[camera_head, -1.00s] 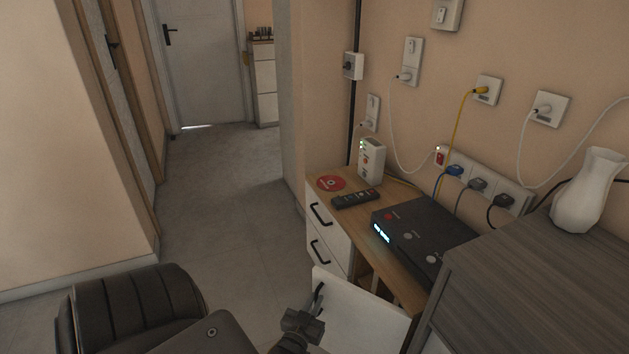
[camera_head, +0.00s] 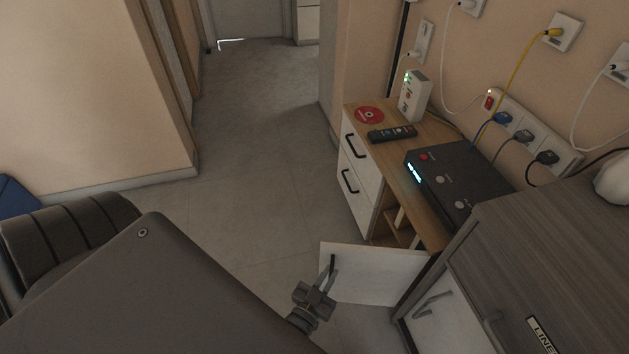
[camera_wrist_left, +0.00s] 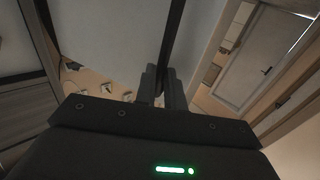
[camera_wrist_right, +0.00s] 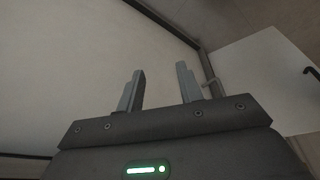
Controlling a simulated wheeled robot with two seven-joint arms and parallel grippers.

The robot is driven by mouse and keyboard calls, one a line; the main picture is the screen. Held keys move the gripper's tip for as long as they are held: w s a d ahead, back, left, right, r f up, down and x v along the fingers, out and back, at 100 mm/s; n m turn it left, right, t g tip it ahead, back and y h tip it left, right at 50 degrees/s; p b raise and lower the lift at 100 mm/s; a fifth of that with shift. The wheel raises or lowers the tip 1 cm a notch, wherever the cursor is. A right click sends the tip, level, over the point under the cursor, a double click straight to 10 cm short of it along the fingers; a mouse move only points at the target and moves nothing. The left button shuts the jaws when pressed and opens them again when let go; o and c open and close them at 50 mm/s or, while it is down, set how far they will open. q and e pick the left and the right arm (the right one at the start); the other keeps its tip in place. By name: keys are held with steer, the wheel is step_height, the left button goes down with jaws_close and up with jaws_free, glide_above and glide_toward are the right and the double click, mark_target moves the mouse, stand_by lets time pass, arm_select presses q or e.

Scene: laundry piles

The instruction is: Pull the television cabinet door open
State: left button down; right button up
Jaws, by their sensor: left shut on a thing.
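The television cabinet (camera_head: 420,232) has a wooden top, white drawers and an open compartment with a shelf. Its white door (camera_head: 375,278) stands swung out from the front, hinged at its right side in the head view. My left gripper (camera_head: 326,284) is shut on the dark door handle (camera_head: 332,265) near the door's free edge. In the left wrist view the handle (camera_wrist_left: 174,40) is a dark bar between the closed fingers. My right gripper (camera_wrist_right: 160,75) is open and empty before a pale surface. It does not show in the head view.
A black box (camera_head: 460,185), a remote (camera_head: 392,134), a red disc (camera_head: 369,115) and a white router (camera_head: 414,95) stand on the cabinet top. A grey linen cabinet (camera_head: 550,240) stands close at right. A dark padded seat (camera_head: 70,240) is at left. The floor (camera_head: 260,180) beyond is clear.

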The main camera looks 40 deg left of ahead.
arm_select(q)
steer(key=shift+d+r+h, duration=0.1)
steer(key=shift+d+h, duration=0.2)
steer(key=shift+d, duration=0.85)
arm_select(e)
steer(key=shift+w+a+f, duration=0.25)
arm_select(q)
steer(key=c, duration=1.5)
jaws_free()
steer(key=shift+w, duration=0.1)
steer(key=shift+a, duration=0.15)
arm_select(e)
steer(key=shift+w+d, duration=0.1)
steer(key=shift+d, duration=0.05)
arm_select(q)
steer(key=shift+a, duration=0.1)
steer(key=shift+s, duration=0.25)
steer(key=s, duration=0.7)
steer(key=s+d, duration=0.1)
steer(key=s, duration=0.2)
steer(key=shift+s, duration=0.25)
arm_select(e)
steer(key=shift+f, duration=0.45)
steer(key=shift+w, duration=0.1)
